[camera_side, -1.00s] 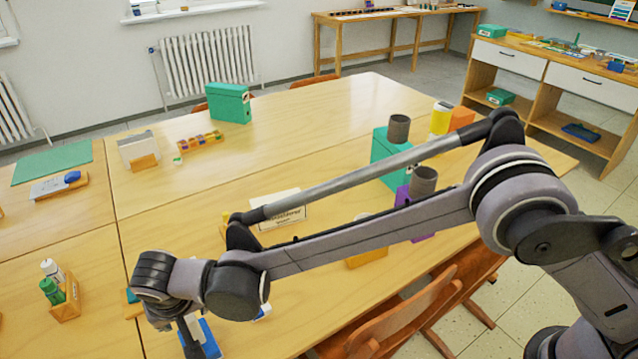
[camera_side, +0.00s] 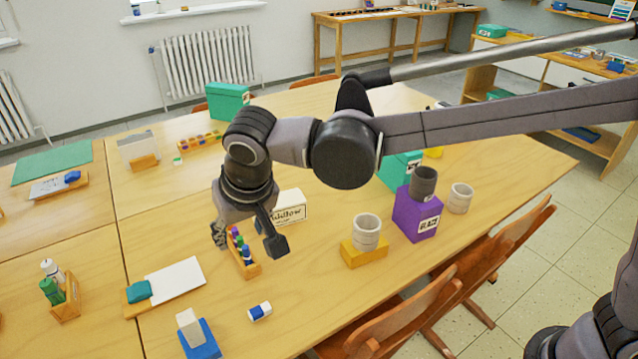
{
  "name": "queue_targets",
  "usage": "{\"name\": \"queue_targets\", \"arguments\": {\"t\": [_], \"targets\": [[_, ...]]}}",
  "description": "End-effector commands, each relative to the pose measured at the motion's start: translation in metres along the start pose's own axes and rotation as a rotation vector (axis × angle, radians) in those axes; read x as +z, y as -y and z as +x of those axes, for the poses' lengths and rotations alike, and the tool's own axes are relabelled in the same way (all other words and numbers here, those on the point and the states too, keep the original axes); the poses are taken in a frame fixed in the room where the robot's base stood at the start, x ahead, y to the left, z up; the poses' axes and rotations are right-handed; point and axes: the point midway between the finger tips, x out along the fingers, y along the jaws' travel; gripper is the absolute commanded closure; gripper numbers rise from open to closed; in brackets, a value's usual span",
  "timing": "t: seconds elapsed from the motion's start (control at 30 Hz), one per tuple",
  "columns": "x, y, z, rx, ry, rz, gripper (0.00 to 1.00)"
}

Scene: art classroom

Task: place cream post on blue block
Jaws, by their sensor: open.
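A cream post (camera_side: 189,328) stands upright on top of a blue block (camera_side: 203,347) at the front left of the table. Nothing else touches the post. My gripper (camera_side: 248,241) is open, its two fingers spread and pointing down. It is well above and to the right of the post and block, in front of a wooden marker holder (camera_side: 251,269) in the picture. No object shows in its fingers.
A blue-and-white eraser (camera_side: 260,311) lies right of the block. White paper (camera_side: 176,281) lies behind it. A yellow block (camera_side: 362,255) with a pale cup and a purple box (camera_side: 412,217) with a grey cup stand to the right.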

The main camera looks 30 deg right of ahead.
Motion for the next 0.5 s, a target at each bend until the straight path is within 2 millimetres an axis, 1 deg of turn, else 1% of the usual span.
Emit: {"name": "queue_targets", "arguments": {"t": [0.03, 0.13, 0.23, 0.3, 0.37, 0.4, 0.5], "targets": [[-0.004, -0.029, -0.008, -0.003, -0.005, 0.007, 0.48], [-0.005, -0.076, -0.022, -0.012, -0.017, 0.007, 0.48], [0.0, -0.121, -0.034, -0.019, -0.032, 0.006, 0.48], [0.007, -0.15, -0.041, -0.023, -0.046, 0.006, 0.48], [0.015, -0.175, -0.047, -0.023, -0.058, 0.007, 0.48], [0.021, -0.19, -0.05, -0.025, -0.068, 0.007, 0.48], [0.04, -0.226, -0.056, -0.022, -0.093, 0.007, 0.48]]}}
